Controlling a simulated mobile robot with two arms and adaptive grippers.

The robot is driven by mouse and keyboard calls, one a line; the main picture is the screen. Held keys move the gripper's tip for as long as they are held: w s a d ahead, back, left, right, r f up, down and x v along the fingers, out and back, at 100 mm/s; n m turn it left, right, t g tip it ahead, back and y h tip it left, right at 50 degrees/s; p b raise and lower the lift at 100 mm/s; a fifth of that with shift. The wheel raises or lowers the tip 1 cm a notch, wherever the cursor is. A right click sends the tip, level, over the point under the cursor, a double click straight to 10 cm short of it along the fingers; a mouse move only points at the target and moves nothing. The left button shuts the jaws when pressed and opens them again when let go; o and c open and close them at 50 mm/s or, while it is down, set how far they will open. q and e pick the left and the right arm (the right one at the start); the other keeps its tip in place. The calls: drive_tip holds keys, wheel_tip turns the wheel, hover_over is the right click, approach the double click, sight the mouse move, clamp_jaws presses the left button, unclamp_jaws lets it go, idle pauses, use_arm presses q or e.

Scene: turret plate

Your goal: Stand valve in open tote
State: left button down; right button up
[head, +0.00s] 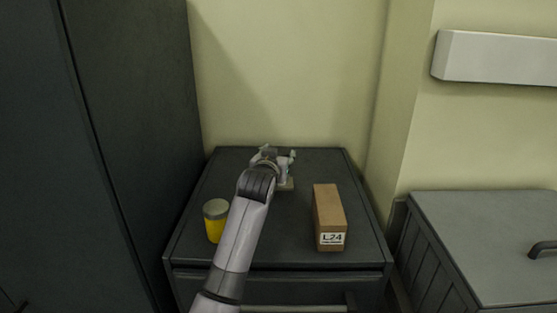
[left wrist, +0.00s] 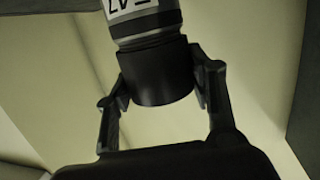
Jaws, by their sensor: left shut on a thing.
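My left gripper (head: 276,152) reaches over the back of the dark cabinet top. In the left wrist view its two fingers are shut on a dark cylinder (left wrist: 160,75), with a wider black end and a white label whose lettering is cut off at the frame's top edge. I take this cylinder to be the valve; in the head view my gripper and arm hide most or all of it. A small pale piece (head: 286,185) shows just below the gripper; I cannot tell what it is. I cannot make out an open tote. My right gripper is not in view.
A yellow jar with a grey lid (head: 215,220) stands left of my arm on the cabinet top (head: 276,240). A brown box labelled L24 (head: 328,215) stands to the right. A tall dark cabinet (head: 130,130) borders the left. A lower grey chest (head: 490,225) stands at right.

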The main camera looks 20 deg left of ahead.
sight(288, 185)
use_arm(q)
wheel_tip(288, 185, down, 2)
drive_tip(key=shift+w+f+p, duration=0.1)
drive_tip(key=shift+f+p, duration=0.05)
drive_tip(key=shift+p, duration=0.15)
drive_tip(key=c, duration=1.2)
unclamp_jaws()
drive_tip(key=shift+f, duration=0.25)
drive_tip(key=o, duration=0.5)
drive_tip(key=shift+r, duration=0.1)
drive_tip(key=shift+s, duration=0.2)
